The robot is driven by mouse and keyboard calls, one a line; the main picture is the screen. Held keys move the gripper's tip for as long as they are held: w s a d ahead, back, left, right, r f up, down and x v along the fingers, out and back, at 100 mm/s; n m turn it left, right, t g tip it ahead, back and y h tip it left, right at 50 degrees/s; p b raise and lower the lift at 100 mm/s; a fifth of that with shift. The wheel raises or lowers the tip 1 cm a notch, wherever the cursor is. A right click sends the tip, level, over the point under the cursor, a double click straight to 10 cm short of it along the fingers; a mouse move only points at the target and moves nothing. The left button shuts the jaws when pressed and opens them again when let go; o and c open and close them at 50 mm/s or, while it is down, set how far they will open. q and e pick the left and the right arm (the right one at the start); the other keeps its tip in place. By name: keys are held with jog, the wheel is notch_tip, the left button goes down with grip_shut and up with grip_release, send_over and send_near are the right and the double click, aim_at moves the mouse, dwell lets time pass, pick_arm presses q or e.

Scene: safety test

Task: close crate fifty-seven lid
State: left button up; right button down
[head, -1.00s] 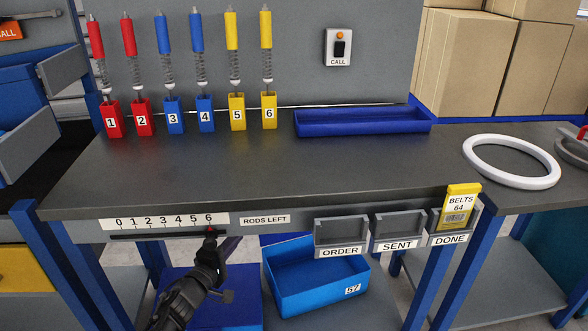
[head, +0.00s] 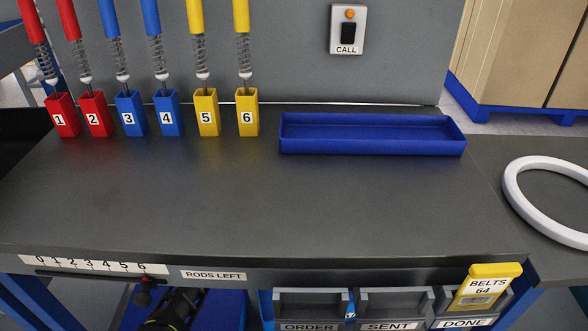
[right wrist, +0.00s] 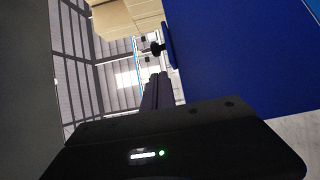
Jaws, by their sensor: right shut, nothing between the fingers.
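In the head view, crate fifty-seven is mostly hidden under the bench. Only a strip of its blue wall (head: 265,312) and part of its label show between the holders. A blue panel (head: 222,312), possibly the lid, stands left of it. My right gripper (head: 202,295) is low in front of this panel, partly cut off by the lower edge. In the right wrist view its fingers (right wrist: 158,92) are together and empty, beside a large blue surface (right wrist: 235,60). I cannot tell whether they touch it. My left gripper is not in view.
The bench edge (head: 300,268) overhangs the crate. A slider knob (head: 145,290) hangs by the scale near my arm. ORDER (head: 310,303), SENT and DONE holders line the bench front; a yellow BELTS card (head: 487,287) is in DONE. The bench middle is clear.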

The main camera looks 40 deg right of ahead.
jog(key=shift+a, duration=0.1)
jog(key=b+x, duration=0.2)
jog(key=x, duration=0.7)
jog(key=shift+d+f, duration=0.1)
jog(key=shift+d, duration=0.1)
jog(key=shift+w+d, duration=0.15)
jog(key=shift+d, duration=0.15)
jog(key=shift+a, duration=0.1)
